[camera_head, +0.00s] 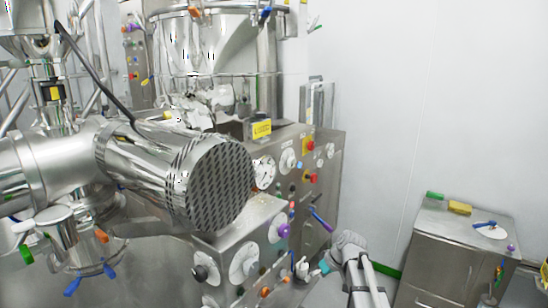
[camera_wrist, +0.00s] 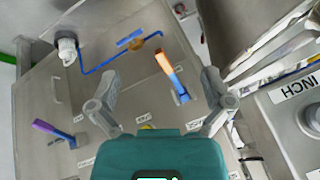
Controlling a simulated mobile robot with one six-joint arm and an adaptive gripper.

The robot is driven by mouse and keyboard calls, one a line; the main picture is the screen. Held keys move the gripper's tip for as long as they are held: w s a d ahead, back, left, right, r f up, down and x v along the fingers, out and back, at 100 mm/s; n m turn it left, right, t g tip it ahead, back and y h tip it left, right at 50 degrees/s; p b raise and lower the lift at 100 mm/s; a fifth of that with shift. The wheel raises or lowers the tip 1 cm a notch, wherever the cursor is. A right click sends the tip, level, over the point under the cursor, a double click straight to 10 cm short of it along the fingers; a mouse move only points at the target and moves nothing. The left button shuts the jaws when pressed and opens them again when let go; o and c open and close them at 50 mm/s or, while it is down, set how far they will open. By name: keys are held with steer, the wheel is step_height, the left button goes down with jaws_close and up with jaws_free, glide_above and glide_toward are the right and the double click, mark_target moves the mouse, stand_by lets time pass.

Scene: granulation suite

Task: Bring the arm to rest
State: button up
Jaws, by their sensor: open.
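My gripper (camera_head: 303,268) is at the lower middle of the head view, in front of the steel control panel, with my grey arm coming up from the bottom edge. In the wrist view my gripper (camera_wrist: 160,76) has its two grey fingers spread wide, with nothing between them. Its teal body fills the bottom middle. Beyond the fingers is a grey panel with an orange and blue lever (camera_wrist: 170,72), which shows between the fingertips. I cannot tell how far it is from them. No contact shows.
The steel machine panel (camera_head: 225,248) carries knobs, a gauge (camera_head: 263,172) and a purple-ended lever (camera_head: 321,218). A large steel cylinder (camera_head: 180,175) juts out at left. A steel cabinet (camera_head: 445,250) stands at right. Floor shows between panel and cabinet.

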steer(key=s+d+f+m+g+h, duration=0.1)
steer(key=s+m+h, duration=0.2)
steer(key=s, duration=0.6)
steer(key=s+d+f+m+g+h, duration=0.1)
steer(key=s+d+m+h, duration=0.1)
steer(key=s, duration=0.7)
steer(key=shift+s+f+m+h, duration=0.35)
steer(key=shift+m+h, duration=0.05)
steer(key=shift+m, duration=0.4)
stand_by(0.4)
